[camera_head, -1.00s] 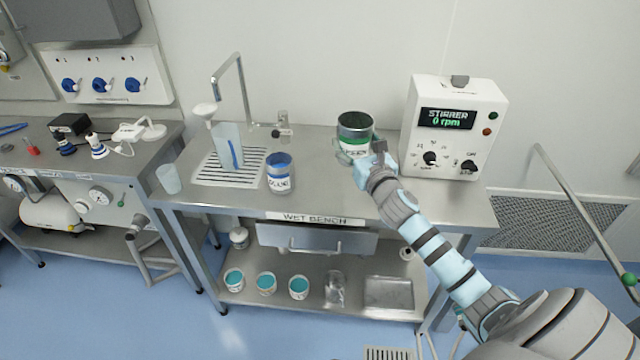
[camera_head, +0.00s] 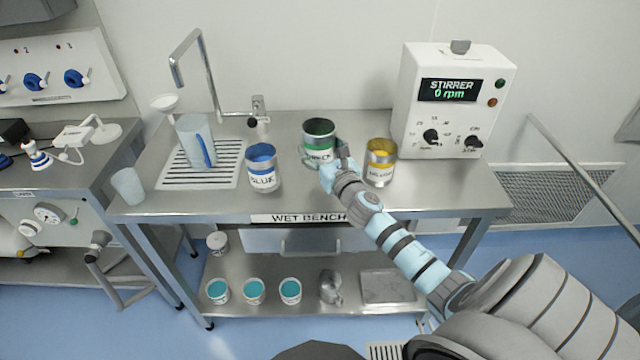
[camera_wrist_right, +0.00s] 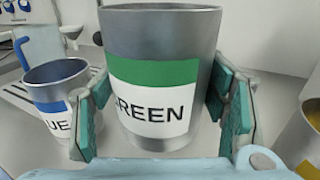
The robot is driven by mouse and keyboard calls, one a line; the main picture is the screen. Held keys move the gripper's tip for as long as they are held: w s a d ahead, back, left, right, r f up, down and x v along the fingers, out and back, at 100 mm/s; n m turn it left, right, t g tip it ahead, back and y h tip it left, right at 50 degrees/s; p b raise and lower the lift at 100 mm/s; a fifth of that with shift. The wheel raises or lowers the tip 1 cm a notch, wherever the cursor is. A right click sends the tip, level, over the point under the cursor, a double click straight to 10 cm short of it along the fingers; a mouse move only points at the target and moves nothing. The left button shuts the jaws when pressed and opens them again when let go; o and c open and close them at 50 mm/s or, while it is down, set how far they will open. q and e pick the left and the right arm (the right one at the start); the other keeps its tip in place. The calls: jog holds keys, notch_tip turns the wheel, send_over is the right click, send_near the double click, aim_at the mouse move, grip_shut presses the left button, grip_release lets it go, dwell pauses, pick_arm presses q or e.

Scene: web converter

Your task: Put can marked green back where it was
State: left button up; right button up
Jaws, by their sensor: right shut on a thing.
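The can marked green (camera_head: 319,142) is a metal can with a green band and a white label reading GREEN. It is upright over the wet bench, between the blue can (camera_head: 262,168) and the yellow can (camera_head: 381,162). My right gripper (camera_head: 326,168) is shut on it from the front right. In the right wrist view the can (camera_wrist_right: 165,65) stands between the two teal-padded fingers (camera_wrist_right: 160,105). I cannot tell whether its base touches the bench. My left gripper is not in view.
The stirrer box (camera_head: 450,100) stands at the bench's right end. A sink grate (camera_head: 190,178) with a tall jug (camera_head: 196,142) and a tap (camera_head: 205,80) is at the left. A clear beaker (camera_head: 128,186) stands at the left edge. Several teal-filled cups (camera_head: 254,291) stand on the lower shelf.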

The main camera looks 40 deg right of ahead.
jog(key=f+b, duration=0.1)
jog(key=f, duration=0.1)
jog(key=f+b, duration=0.1)
jog(key=f, duration=0.1)
jog(key=w+f+b, duration=0.1)
jog(key=f+b, duration=0.1)
jog(key=f, duration=0.1)
jog(key=shift+w+f, duration=0.1)
jog(key=shift+f, duration=0.2)
jog(key=shift+s+r, duration=0.25)
jog(key=shift+r, duration=0.1)
jog(key=shift+f, duration=0.25)
jog(key=o, duration=1.5)
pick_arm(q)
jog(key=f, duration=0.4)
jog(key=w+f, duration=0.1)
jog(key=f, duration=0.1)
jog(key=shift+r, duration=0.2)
pick_arm(e)
jog(key=shift+r, duration=0.2)
